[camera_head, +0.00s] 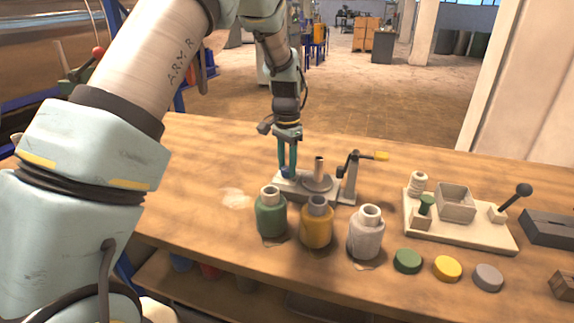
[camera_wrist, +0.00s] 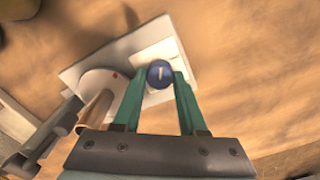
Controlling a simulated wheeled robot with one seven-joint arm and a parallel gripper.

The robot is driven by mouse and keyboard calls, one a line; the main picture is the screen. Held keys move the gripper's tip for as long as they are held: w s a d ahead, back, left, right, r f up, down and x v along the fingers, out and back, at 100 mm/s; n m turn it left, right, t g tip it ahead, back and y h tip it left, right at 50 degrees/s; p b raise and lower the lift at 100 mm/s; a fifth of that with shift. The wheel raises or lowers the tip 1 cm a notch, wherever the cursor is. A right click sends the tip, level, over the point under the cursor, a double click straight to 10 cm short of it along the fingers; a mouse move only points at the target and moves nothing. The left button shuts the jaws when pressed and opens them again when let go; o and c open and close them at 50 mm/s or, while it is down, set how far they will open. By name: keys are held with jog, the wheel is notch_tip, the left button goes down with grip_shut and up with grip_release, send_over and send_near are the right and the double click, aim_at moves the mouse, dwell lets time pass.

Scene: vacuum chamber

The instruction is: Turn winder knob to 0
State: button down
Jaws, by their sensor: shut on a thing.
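The winder (camera_head: 318,184) is a pale base on the wooden table with a round grey disc, an upright brown spindle and a crank with a yellow handle (camera_head: 381,156). Its blue knob (camera_head: 285,172) sits at the base's left end. In the wrist view the knob (camera_wrist: 160,74) is a round blue cap with a white mark line that runs nearly straight up and down the picture. My gripper (camera_head: 287,170) points down over the knob, and its green fingers (camera_wrist: 157,88) are shut on the knob's sides. I cannot read any scale or 0 mark.
Green (camera_head: 271,214), yellow (camera_head: 316,224) and white (camera_head: 366,232) bottles stand in front of the winder. Green (camera_head: 407,261), yellow (camera_head: 447,268) and grey (camera_head: 488,277) caps lie to their right. A cream fixture board (camera_head: 470,232) stands at right. The table left of the winder is mostly clear.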

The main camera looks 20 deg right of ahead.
jog(key=n, duration=0.5)
jog(key=shift+n, duration=0.3)
jog(key=n, duration=0.5)
jog(key=shift+p, duration=0.35)
jog(key=n+p, duration=0.1)
jog(key=n, duration=0.4)
jog(key=shift+n, duration=0.4)
jog(key=shift+n+p, duration=0.65)
jog(key=shift+n, duration=1.55)
jog(key=shift+c, duration=2.3)
grip_release()
